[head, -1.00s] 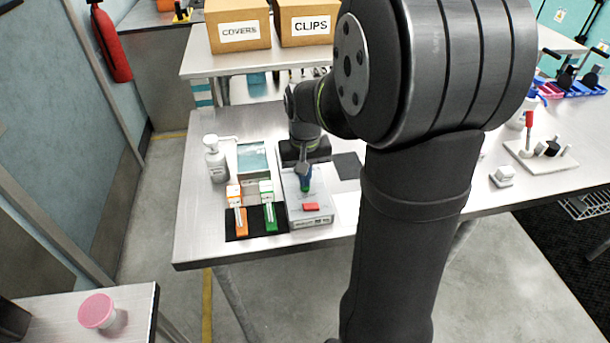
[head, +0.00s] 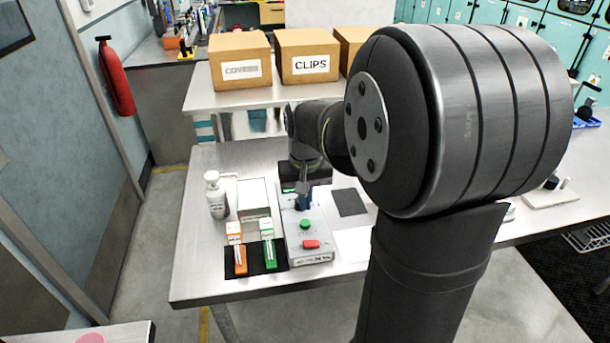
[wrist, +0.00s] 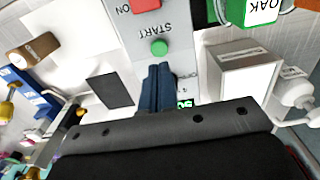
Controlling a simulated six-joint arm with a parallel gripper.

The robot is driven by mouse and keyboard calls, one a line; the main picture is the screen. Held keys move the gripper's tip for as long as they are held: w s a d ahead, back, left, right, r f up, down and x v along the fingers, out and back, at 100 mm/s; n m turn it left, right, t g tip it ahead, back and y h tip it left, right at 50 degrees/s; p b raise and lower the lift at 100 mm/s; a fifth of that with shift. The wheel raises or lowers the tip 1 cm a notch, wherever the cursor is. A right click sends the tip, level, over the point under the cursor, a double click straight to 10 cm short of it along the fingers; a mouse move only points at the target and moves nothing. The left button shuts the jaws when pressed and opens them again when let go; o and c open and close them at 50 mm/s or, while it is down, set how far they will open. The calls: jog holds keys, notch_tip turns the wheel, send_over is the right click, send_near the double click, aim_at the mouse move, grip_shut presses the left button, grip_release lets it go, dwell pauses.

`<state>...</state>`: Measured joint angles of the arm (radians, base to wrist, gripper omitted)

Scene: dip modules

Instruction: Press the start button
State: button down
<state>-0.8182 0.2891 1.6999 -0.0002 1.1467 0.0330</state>
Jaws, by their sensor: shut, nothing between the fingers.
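The start button (head: 305,224) is a round green cap on top of a pale grey control box (head: 290,238). In the wrist view the green button (wrist: 159,47) stands next to the printed word START. A red button (head: 311,244) sits on the same box, nearer its front edge. My gripper (head: 303,206) has blue fingers, closed together and empty, behind the green button. In the wrist view the fingertips (wrist: 158,67) point at the button with a small gap in the picture. Their height above the box is hard to tell. A green-lit display is partly hidden by the fingers.
Left of the box are an orange module (head: 236,255), a green module (head: 268,252), a pale open tray (head: 254,198) and a white bottle (head: 215,195). A dark pad (head: 349,202) lies to the right. Labelled cardboard boxes (head: 303,57) stand on a shelf behind.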

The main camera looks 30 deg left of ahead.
aim_at(307, 222)
notch_tip(307, 222, up, 8)
jog(key=shift+r, duration=0.1)
dwell(0.4)
jog(key=w+d+m+t, duration=0.15)
jog(key=w+d, duration=0.35)
jog(key=d, duration=0.5)
jog(key=w+d+m+t, duration=0.15)
jog(key=w+d, duration=0.35)
jog(key=d, duration=0.6)
jog(key=s+d+m+t+h, duration=0.1)
jog(key=s+d+m, duration=0.1)
jog(key=d, duration=0.9)
jog(key=s+d+m+t, duration=0.1)
jog(key=s+d+m, duration=0.1)
jog(key=d, duration=1)
jog(key=s+d+f+m+h, duration=0.1)
jog(key=s+d+m+h, duration=0.1)
jog(key=s+d, duration=0.5)
jog(key=s+a+f+m, duration=0.4)
jog(key=s+a+f, duration=0.4)
jog(key=s+a, duration=0.3)
jog(key=shift+s+f+m+y, duration=0.3)
jog(key=shift+s+m+y, duration=0.1)
jog(key=shift+s, duration=0.6)
